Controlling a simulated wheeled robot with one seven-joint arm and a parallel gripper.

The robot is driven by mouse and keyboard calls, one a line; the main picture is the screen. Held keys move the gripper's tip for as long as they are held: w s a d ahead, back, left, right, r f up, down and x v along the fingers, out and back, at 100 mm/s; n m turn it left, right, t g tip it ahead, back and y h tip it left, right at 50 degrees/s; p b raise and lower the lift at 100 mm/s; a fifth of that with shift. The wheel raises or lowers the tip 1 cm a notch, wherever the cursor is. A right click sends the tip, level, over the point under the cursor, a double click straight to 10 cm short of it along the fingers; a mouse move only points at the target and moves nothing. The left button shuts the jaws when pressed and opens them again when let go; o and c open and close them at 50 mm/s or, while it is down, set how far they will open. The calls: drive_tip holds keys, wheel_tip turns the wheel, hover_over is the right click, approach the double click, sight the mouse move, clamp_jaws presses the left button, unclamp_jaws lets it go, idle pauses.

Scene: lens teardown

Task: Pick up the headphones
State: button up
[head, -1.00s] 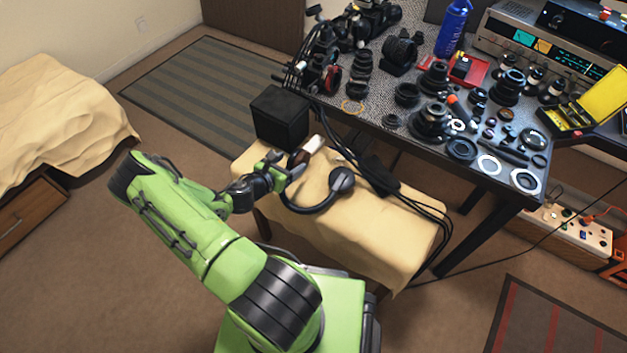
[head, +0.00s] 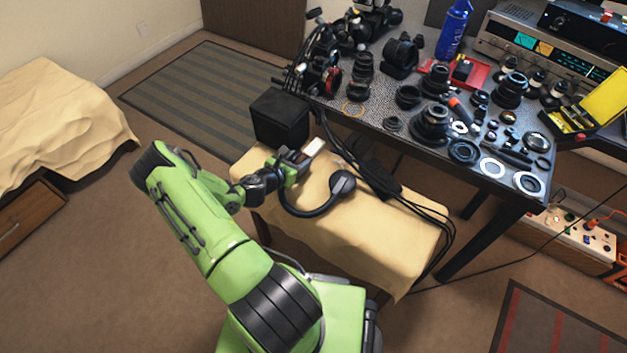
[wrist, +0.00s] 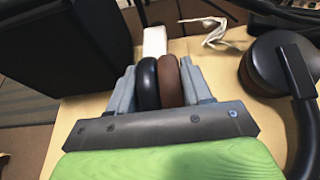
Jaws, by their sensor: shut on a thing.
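The black headphones (head: 342,184) lie on the cloth-covered bench, with a curved headband and one round earcup to the right of my gripper. That earcup also shows at the right of the wrist view (wrist: 275,66). My gripper (head: 303,157) is at the left end of the headphones. In the wrist view, its jaws (wrist: 164,84) are shut on the other earcup, one finger on each side of its black shell and brown pad. Most of the headband is outside the wrist view. I cannot tell whether the headphones are raised off the cloth.
The tan cloth-covered bench (head: 375,245) stands in front of a worktable crowded with lenses. A black box (head: 279,117) is close behind my gripper. A small white object (wrist: 154,42) lies just beyond the jaws. Black cables (head: 420,208) hang over the bench's right side.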

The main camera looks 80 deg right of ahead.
wheel_tip(320, 180, up, 10)
drive_tip(key=p, duration=0.4)
drive_tip(key=shift+r, duration=0.1)
drive_tip(key=shift+s, duration=0.1)
